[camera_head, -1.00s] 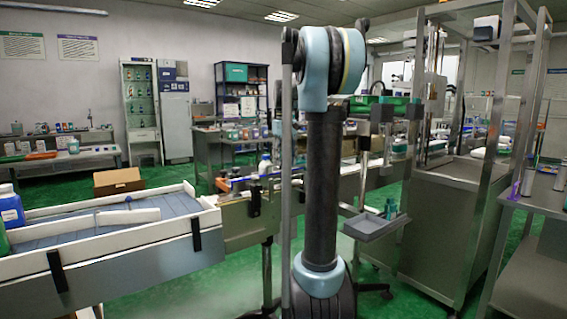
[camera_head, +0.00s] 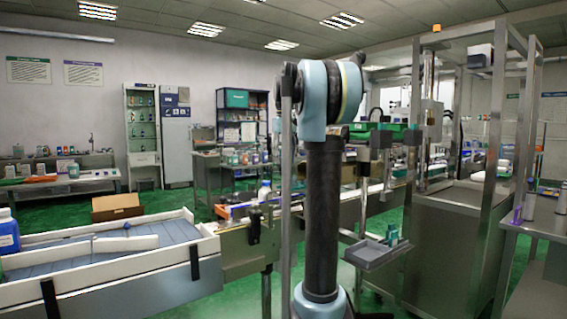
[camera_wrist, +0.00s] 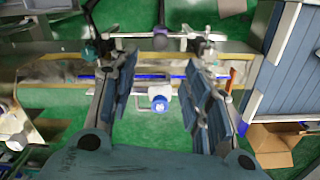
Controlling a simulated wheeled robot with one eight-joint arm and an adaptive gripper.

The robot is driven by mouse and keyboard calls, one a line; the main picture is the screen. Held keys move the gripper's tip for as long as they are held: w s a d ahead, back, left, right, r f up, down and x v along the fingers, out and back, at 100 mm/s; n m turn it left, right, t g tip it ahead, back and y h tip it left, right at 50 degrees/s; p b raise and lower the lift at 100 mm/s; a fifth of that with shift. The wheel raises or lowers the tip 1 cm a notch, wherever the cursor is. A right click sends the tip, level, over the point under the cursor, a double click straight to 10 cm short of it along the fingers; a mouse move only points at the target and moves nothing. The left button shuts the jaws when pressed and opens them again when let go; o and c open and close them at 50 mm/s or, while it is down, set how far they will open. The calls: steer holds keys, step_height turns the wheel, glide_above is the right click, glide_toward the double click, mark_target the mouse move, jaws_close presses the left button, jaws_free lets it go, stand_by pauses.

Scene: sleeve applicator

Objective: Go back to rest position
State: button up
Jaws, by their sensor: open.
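My gripper (camera_wrist: 165,88) shows in the wrist view with its two blue-grey padded fingers spread apart and nothing held between them. A white bottle (camera_wrist: 158,90) with a blue cap appears in the gap between the fingers, apart from them. A white bottle (camera_head: 264,190) also stands by the conveyor (camera_head: 245,240) in the head view; I cannot tell for sure that it is the same one. My arm stands upright in the middle of the head view, and my gripper does not show there.
A white-walled blue table (camera_head: 110,268) is at the left, with a blue bottle (camera_head: 8,232) at its edge. A cardboard box (camera_head: 117,207) lies on the green floor behind. A small grey tray (camera_head: 372,254) and a metal-framed machine (camera_head: 455,240) stand to the right.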

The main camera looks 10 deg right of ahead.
steer(key=shift+s, duration=0.1)
steer(key=s+a+f+m+t, duration=0.2)
steer(key=s+a+f, duration=0.1)
steer(key=s+f, duration=3.2)
step_height(320, 180, down, 2)
steer(key=shift+s+a+f, duration=0.15)
steer(key=shift+s, duration=0.2)
steer(key=shift+w+f, duration=0.2)
steer(key=shift+w, duration=0.25)
